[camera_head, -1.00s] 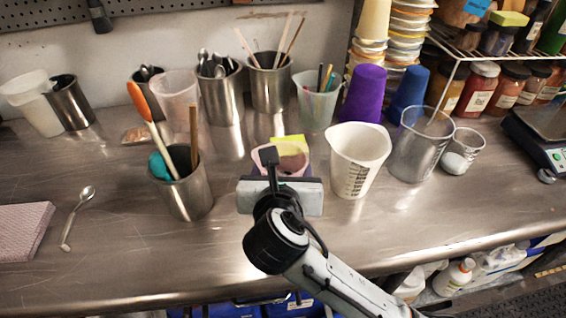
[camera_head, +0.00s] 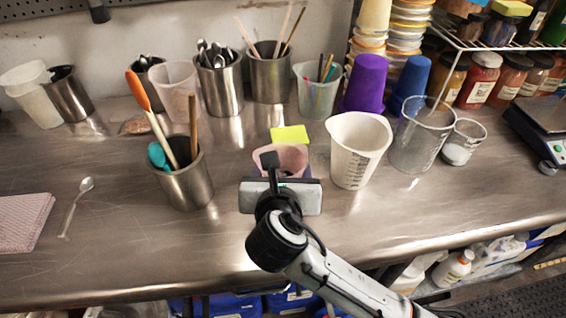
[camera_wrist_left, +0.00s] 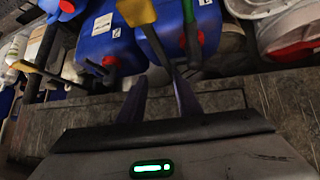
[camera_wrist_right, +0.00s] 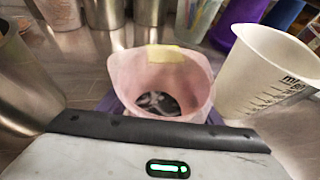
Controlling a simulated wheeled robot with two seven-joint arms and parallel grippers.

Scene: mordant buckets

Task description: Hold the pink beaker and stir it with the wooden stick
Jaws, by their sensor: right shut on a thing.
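The pink beaker (camera_head: 291,155) is at the middle of the steel table, partly hidden by my right gripper (camera_head: 281,180). In the right wrist view the pink beaker (camera_wrist_right: 160,72) is upright between the fingers of my right gripper (camera_wrist_right: 162,108), which is shut on it. I look into its open top and see a dark, glinting inside. A wooden stick (camera_head: 193,122) stands in a steel cup (camera_head: 187,187) to the left, beside an orange-handled spatula (camera_head: 140,93) and a teal tool. My left gripper (camera_wrist_left: 160,95) is open and empty in the left wrist view, outside the head view.
A white measuring jug (camera_head: 355,150) stands right of the beaker. Steel cups and purple and blue cups line the back. Blue containers (camera_wrist_left: 115,35) face the left gripper.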

